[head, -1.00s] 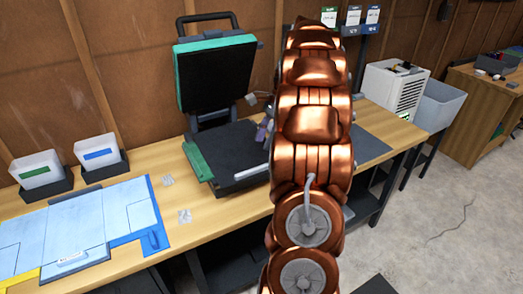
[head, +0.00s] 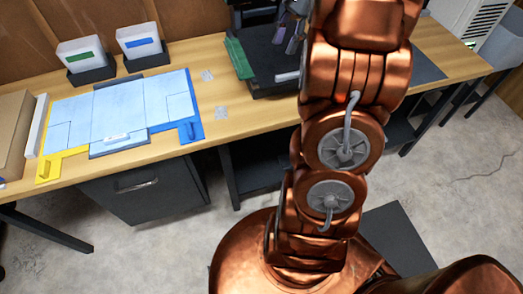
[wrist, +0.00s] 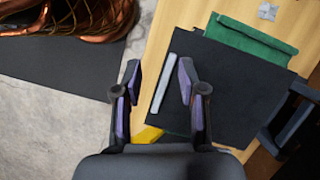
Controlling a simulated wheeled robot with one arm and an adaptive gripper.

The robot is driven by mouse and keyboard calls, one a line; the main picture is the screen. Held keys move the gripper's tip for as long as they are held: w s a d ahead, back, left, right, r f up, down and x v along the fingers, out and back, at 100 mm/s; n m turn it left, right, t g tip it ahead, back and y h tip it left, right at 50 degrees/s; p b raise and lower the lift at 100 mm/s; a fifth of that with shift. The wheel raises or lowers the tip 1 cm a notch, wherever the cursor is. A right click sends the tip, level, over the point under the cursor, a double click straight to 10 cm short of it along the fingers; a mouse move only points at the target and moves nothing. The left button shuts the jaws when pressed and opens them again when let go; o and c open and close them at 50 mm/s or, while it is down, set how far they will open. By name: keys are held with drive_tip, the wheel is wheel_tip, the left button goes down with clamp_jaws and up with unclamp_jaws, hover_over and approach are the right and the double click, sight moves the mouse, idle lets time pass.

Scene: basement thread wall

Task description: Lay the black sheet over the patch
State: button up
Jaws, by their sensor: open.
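A black, sheet-like surface (wrist: 225,95) with a pale grey bar (wrist: 160,83) along one edge fills the middle of the wrist view. In the head view the black surface (head: 268,58) lies on the bed of the press, partly hidden by my arm, with the pale bar (head: 287,76) at its front edge. I cannot tell where sheet ends and press bed begins. My gripper (wrist: 159,80) is open, its purple-padded fingers apart on either side of the bar in the wrist view. It also shows in the head view (head: 290,34). I cannot make out a patch.
A green part (wrist: 252,38) flanks the black surface. Left on the bench are a pale blue board (head: 120,110) with blue and yellow corners and two white bins (head: 140,42). A dark mat (head: 428,64) lies to the right.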

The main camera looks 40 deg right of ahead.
drive_tip(key=s+a+n+g, duration=0.1)
drive_tip(key=s+a+n, duration=0.25)
drive_tip(key=a, duration=0.75)
drive_tip(key=s+a+f+n+h, duration=0.2)
drive_tip(key=s+a+f+n, duration=0.1)
drive_tip(key=s+a+n, duration=0.4)
drive_tip(key=s+a+f+n+g+h, duration=0.1)
drive_tip(key=s+a+f+n, duration=0.3)
drive_tip(key=s+a+n, duration=0.3)
drive_tip(key=s, duration=0.5)
drive_tip(key=shift+s+a+f+h, duration=0.15)
drive_tip(key=shift+s+a+h, duration=0.05)
drive_tip(key=shift+a+h, duration=0.2)
drive_tip(key=shift+d, duration=0.15)
